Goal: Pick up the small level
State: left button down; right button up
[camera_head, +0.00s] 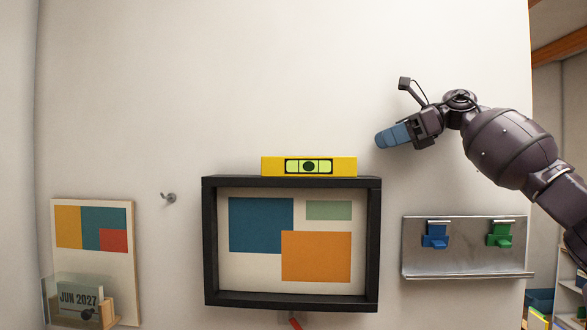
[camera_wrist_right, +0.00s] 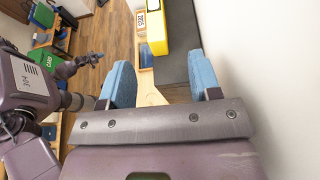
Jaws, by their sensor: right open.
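The small level is a yellow bar (camera_head: 309,166) with a pale green vial window. It lies lengthwise along the top edge of a black picture frame (camera_head: 292,182) on the wall. My right gripper (camera_head: 384,139) is to the right of the level and a little higher, apart from it, with blue fingers pointing left. In the right wrist view the two blue fingers (camera_wrist_right: 160,68) are spread with nothing between them. The level (camera_wrist_right: 157,28) shows end-on beyond them, above the gap, with the dark frame (camera_wrist_right: 182,45) beside it.
A metal wall rail (camera_head: 467,262) with a blue clip (camera_head: 435,236) and a green clip (camera_head: 500,235) is at lower right. A wall hook (camera_head: 168,198) and a calendar board (camera_head: 92,224) are left. The wall above the level is clear.

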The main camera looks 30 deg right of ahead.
aim_at(309, 167)
jog(key=x, duration=0.4)
jog(key=shift+w+a, duration=0.1)
jog(key=shift+a, duration=0.25)
jog(key=shift+w+a+f, duration=0.15)
jog(key=shift+w+a, duration=0.1)
jog(key=shift+a, duration=0.05)
jog(key=shift+w+a+f, duration=0.1)
jog(key=shift+a+f, duration=0.1)
jog(key=shift+a, duration=0.1)
jog(key=x, duration=0.1)
jog(key=p+x, duration=0.1)
jog(key=x, duration=0.1)
jog(key=shift+a+f, duration=0.15)
jog(key=shift+a, duration=0.1)
jog(key=shift+w+a+f, duration=0.15)
jog(key=shift+a+f, duration=0.05)
jog(key=shift+a, duration=0.15)
pick_arm(q)
jog(key=shift+s+a, duration=0.15)
jog(key=shift+s, duration=0.45)
pick_arm(e)
jog(key=shift+c, duration=0.4)
